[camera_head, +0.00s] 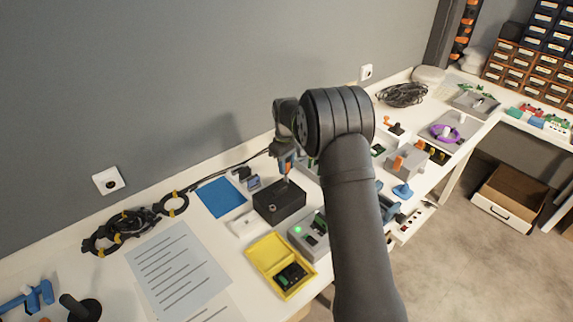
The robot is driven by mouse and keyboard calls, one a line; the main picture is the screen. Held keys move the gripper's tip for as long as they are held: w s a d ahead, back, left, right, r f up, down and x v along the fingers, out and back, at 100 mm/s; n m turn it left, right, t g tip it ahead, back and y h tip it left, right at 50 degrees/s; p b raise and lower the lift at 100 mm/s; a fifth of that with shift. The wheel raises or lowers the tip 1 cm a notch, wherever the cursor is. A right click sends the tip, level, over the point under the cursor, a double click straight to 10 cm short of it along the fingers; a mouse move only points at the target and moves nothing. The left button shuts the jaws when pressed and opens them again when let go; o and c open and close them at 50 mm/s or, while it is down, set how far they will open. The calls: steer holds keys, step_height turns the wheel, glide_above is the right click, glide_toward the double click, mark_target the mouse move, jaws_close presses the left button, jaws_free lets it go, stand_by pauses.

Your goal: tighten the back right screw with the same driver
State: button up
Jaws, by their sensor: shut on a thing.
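A black box (280,206) sits on the white workbench, left of my arm. A small light screw head (272,208) shows on its top toward the front left; other screws are too small to make out or hidden. My gripper (284,152) points down above the back right part of the box, partly covered by my own arm. It is shut on a driver (287,167) with an orange part, held upright. The driver's lower end is at or just above the box top; I cannot tell whether it touches a screw.
A grey device with a green light (308,232) and an open yellow case (281,266) stand in front of the box. A blue mat (221,197) lies to its left. Black cables (122,229) and printed sheets (178,268) lie farther left. My arm hides part of the bench.

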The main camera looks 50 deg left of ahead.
steer(key=m, duration=0.4)
steer(key=shift+m, duration=0.3)
steer(key=m, duration=0.8)
steer(key=shift+s+a+m, duration=0.1)
steer(key=shift+m, duration=0.3)
steer(key=m, duration=0.4)
steer(key=shift+n, duration=0.7)
steer(key=shift+r, duration=0.2)
steer(key=shift+r, duration=2.1)
